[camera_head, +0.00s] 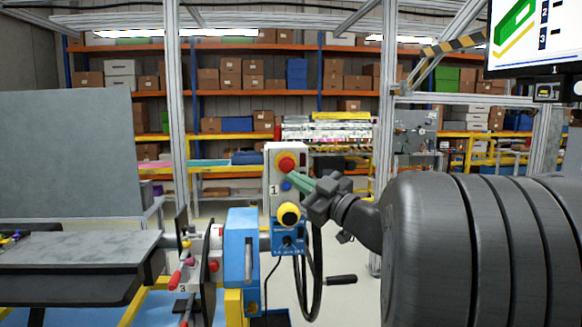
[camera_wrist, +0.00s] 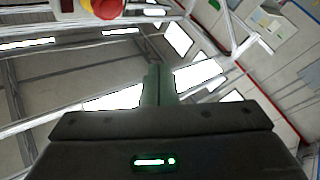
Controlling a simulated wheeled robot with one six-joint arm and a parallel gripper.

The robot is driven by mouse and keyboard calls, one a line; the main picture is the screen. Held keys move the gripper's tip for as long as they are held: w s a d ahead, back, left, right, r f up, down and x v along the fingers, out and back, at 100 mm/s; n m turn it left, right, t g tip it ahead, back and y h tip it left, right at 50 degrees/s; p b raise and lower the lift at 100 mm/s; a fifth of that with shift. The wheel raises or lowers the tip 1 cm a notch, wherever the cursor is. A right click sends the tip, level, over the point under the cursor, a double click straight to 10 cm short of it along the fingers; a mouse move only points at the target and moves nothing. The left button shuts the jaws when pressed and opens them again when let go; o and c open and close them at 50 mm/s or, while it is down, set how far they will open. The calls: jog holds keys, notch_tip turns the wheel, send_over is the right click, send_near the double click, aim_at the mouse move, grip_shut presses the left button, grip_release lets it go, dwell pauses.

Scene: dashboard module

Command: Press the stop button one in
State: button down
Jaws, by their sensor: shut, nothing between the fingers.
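A grey control box (camera_head: 272,208) marked 1 stands upright near the middle of the head view. Its red stop button (camera_head: 286,163) sits on a yellow base near the top. The button also shows at the top edge of the wrist view (camera_wrist: 104,8), partly cut off. My gripper (camera_head: 291,174) has green fingers, closed together and empty. The fingertips appear just below and right of the red button. Whether they touch the box cannot be told. In the wrist view the shut fingers (camera_wrist: 158,70) point up, with the button to their upper left.
A blue button (camera_head: 286,186) is just below the red one. A yellow and black knob (camera_head: 289,214) sits lower, above a blue box (camera_head: 288,242). Black cables hang beneath. A second station marked 3 (camera_head: 185,278) with red handles stands at lower left. Metal posts flank the box.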

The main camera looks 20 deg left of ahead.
aim_at(287, 165)
jog(key=shift+w+a+p, duration=0.55)
jog(key=shift+w+a, duration=0.25)
jog(key=shift+w, duration=0.45)
jog(key=shift+w+a+p, duration=0.6)
jog(key=shift+w+a, duration=0.15)
jog(key=shift+w, duration=0.5)
jog(key=shift+w+a+p, duration=0.55)
jog(key=shift+w+a, duration=0.25)
jog(key=shift+w, duration=0.45)
jog(key=shift+w+a+f+b, duration=0.1)
jog(key=shift+w+f+b, duration=0.1)
jog(key=shift+b, duration=0.45)
jog(key=shift+w+a+r+b, duration=0.1)
jog(key=shift+w+r+b, duration=0.1)
jog(key=shift+b, duration=0.1)
